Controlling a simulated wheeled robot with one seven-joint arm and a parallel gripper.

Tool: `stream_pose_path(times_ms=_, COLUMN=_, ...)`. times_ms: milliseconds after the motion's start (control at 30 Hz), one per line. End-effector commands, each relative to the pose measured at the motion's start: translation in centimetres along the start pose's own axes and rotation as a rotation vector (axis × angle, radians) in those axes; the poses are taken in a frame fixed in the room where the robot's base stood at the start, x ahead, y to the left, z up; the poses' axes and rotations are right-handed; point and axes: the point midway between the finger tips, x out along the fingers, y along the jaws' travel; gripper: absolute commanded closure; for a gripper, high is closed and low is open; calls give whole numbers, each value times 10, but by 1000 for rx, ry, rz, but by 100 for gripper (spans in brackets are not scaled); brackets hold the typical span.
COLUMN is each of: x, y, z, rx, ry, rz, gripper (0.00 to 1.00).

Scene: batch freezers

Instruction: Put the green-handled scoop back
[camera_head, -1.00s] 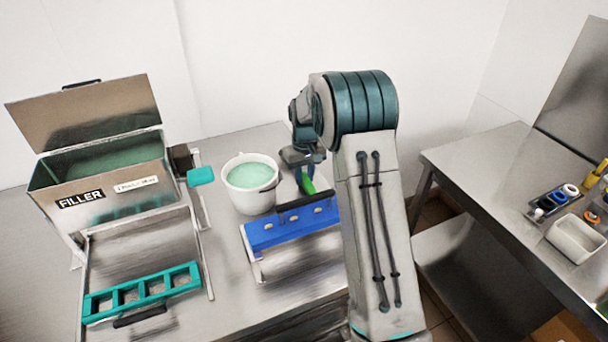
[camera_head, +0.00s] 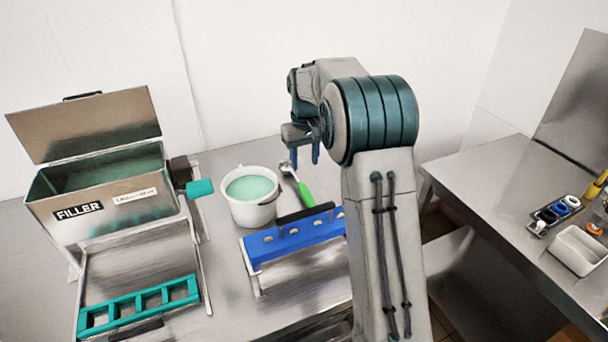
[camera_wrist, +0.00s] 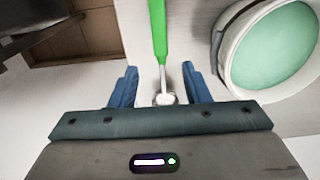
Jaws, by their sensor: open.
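The green-handled scoop (camera_head: 304,190) lies on the steel table, just right of a white bucket (camera_head: 252,211) filled with pale green mix. Its metal head points to the back and its green handle to the front. My gripper (camera_head: 301,156) is open and empty above the table, near the scoop's head end. In the wrist view the scoop's green handle (camera_wrist: 158,30) runs up from between my open blue fingers (camera_wrist: 160,88), with the metal head lower down. The bucket (camera_wrist: 226,60) is at the right there. The fingers do not touch the scoop visibly.
A blue rack (camera_head: 290,238) with a dark handle stands in front of the scoop. A filler box (camera_head: 100,205) with raised lid and a teal mould frame (camera_head: 138,304) are at the left. A second table at the right holds a white bin (camera_head: 577,250) and several small items.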

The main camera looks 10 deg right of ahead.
Motion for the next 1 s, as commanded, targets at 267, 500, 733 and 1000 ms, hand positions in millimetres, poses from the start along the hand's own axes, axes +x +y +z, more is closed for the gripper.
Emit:
stream_pose_path(times_ms=267, x=-27, y=-3, z=12, rx=6, ry=10, rz=2, gripper=57)
stream_pose_path(times_ms=500, x=-65, y=-19, z=81, rx=47, ry=68, rz=13, gripper=57)
stream_pose_path(times_ms=733, x=-81, y=-38, z=167, rx=95, ry=131, rz=21, gripper=57)
stream_pose_path(times_ms=1000, x=-68, y=-59, z=268, rx=149, ry=204, rz=25, gripper=57)
